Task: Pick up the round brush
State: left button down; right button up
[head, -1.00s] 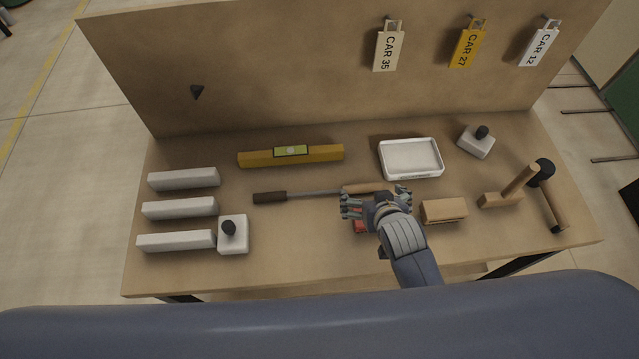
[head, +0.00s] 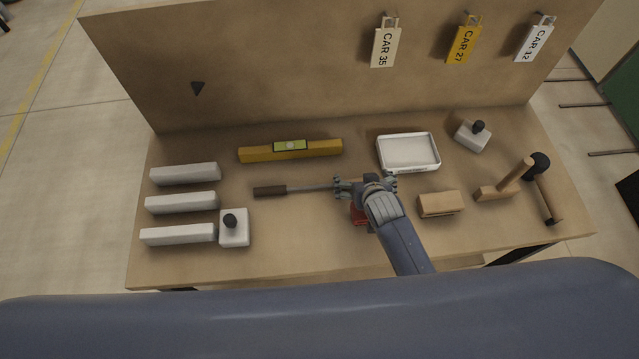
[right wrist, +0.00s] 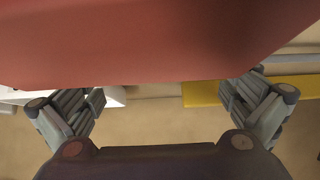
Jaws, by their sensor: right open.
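The round brush (head: 309,188) lies across the middle of the table, with a dark brown cylindrical end (head: 270,191) at the left and a thin grey shaft. Its right part is hidden under my right gripper (head: 366,184). That gripper is open above it, with its fingers spread left and right; I cannot tell whether they touch it. In the right wrist view the open fingers (right wrist: 165,100) show with no brush clearly between them. A large red surface (right wrist: 150,40) fills the top of that view. My left gripper is not in view.
A red object (head: 358,215) sits just below the gripper. A yellow level (head: 316,149) and white tray (head: 408,165) lie behind; a tan block (head: 440,204), a wooden-handled tool (head: 493,192) and a mallet (head: 548,200) lie right. White bars (head: 182,202) lie left.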

jog(key=shift+w+f, duration=0.1)
jog(key=c, duration=0.8)
